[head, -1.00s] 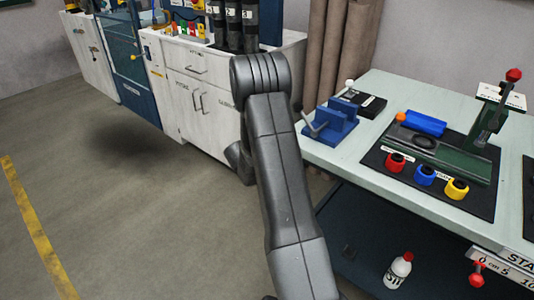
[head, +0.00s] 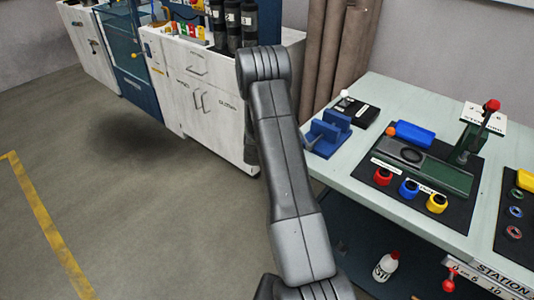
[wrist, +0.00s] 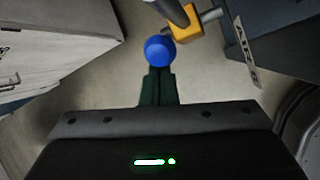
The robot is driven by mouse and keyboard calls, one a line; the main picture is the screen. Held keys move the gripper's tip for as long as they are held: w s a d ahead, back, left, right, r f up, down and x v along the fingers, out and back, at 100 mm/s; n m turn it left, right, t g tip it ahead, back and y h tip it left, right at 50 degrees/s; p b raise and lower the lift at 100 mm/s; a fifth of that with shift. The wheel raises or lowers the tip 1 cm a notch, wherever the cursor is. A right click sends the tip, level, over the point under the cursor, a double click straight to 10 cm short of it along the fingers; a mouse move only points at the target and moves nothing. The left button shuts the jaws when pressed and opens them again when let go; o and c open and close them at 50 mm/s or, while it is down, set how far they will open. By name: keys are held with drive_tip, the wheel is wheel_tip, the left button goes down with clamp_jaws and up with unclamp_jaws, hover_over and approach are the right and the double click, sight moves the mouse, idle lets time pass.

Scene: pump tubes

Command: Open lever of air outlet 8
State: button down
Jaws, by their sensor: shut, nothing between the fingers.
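A blue ball (wrist: 160,51) shows in the wrist view right at the tips of my gripper (wrist: 158,74). The fingers are together with nothing between them, and the ball is just beyond or touching them; I cannot tell which. Beside the ball is a yellow-orange block (wrist: 187,30) with a grey rod (wrist: 170,10) by it. I cannot tell whether the ball is the end of the lever, and no outlet number is readable. In the head view my gripper is hidden by my own arm.
In the wrist view a dark blue panel (wrist: 275,35) with a partly readable label is at right, a pale cabinet (wrist: 50,40) at left. In the head view a workbench (head: 350,180) stands right, white cabinets (head: 205,100) at back, and open floor (head: 130,220) at left.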

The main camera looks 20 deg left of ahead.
drive_tip(key=shift+w+d+r+p, duration=0.3)
drive_tip(key=shift+w+r+p, duration=0.4)
drive_tip(key=shift+p, duration=0.7)
drive_tip(key=shift+w+d+r+p, duration=0.1)
drive_tip(key=shift+w+p, duration=0.2)
drive_tip(key=shift+w, duration=0.35)
drive_tip(key=shift+w+d+r, duration=0.1)
drive_tip(key=shift+w+r, duration=0.05)
drive_tip(key=shift+s+a+f+b, duration=0.3)
drive_tip(key=shift+f+b, duration=0.15)
drive_tip(key=shift+b, duration=0.1)
drive_tip(key=a+p+v, duration=0.1)
drive_tip(key=v, duration=0.8)
drive_tip(key=shift+r, duration=0.35)
drive_tip(key=shift+a, duration=0.15)
